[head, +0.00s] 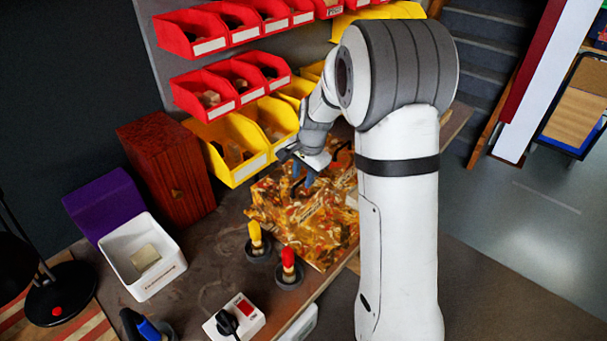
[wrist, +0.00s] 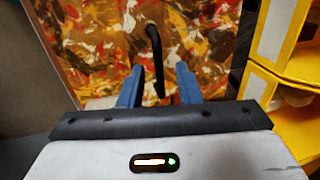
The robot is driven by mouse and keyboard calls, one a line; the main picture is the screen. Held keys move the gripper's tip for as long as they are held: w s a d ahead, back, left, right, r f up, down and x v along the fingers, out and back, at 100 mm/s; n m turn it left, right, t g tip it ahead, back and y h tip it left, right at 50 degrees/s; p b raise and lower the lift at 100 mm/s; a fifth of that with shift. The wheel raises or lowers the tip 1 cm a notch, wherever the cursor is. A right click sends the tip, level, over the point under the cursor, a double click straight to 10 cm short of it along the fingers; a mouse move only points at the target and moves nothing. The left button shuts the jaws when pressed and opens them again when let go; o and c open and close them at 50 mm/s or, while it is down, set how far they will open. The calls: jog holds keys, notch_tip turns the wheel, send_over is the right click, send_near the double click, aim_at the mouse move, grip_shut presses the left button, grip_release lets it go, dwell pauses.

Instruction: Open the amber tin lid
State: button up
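The amber tin (head: 318,232) is a box with a mottled amber, red and white pattern on the bench, partly hidden behind my arm. Its patterned lid surface (wrist: 95,45) fills the upper part of the wrist view. A black bar handle (wrist: 153,45) stands out from that surface. My gripper (wrist: 158,80) is open, with its blue fingers on either side of the handle's near end and gaps showing between. In the head view my gripper (head: 303,182) is over the tin's far part. I cannot tell whether the lid is raised at all.
Yellow bins (head: 236,150) stand close behind the tin, and one shows right of my gripper in the wrist view (wrist: 285,35). Yellow-topped (head: 257,243) and red-topped (head: 289,270) tools stand in front. A white tray (head: 141,257) and a brown wooden box (head: 168,172) are at left.

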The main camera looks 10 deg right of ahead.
jog(key=shift+c, duration=0.4)
grip_shut()
